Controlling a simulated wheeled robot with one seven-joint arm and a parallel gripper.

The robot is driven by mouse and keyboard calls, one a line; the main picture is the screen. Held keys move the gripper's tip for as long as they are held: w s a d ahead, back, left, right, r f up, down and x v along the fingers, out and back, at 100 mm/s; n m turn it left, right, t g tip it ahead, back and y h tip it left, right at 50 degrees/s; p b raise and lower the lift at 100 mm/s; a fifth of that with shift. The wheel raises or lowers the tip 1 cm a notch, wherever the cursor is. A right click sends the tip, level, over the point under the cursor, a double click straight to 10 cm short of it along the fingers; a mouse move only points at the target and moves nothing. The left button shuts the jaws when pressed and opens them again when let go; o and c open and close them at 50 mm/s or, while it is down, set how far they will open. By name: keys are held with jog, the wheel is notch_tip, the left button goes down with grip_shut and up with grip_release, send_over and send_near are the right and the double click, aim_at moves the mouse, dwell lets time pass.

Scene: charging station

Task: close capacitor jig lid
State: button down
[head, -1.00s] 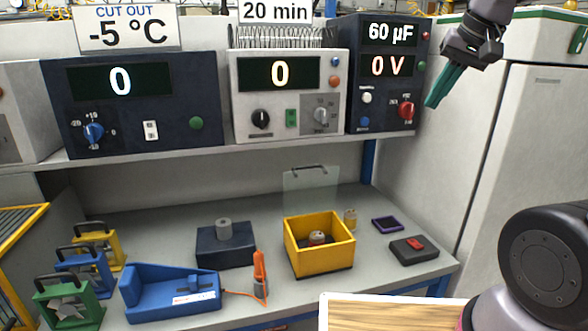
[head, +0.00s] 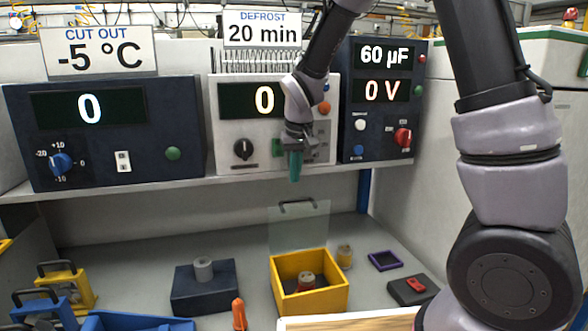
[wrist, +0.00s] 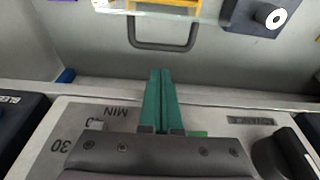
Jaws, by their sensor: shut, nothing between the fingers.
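The capacitor jig is a yellow open box (head: 332,296) on the bench, with a tan cylinder (head: 306,281) inside. Its clear lid (head: 299,232) stands upright at the box's back edge, with a dark handle (head: 297,205) at the top. My gripper (head: 295,180) has green fingers, shut and empty, pointing down above the lid handle and in front of the shelf edge. In the wrist view the shut fingers (wrist: 160,75) point towards the handle (wrist: 163,42), with a gap between them. The lid's edge (wrist: 160,14) and part of the yellow box (wrist: 180,4) show beyond it.
The instrument shelf (head: 200,184) runs just behind my gripper. A dark blue block with a grey cylinder (head: 202,290) stands left of the jig. A small capacitor (head: 345,257), a purple tray (head: 385,260) and a black box with a red switch (head: 412,290) lie to its right.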

jog(key=x, duration=0.6)
jog(key=shift+s+d, duration=0.1)
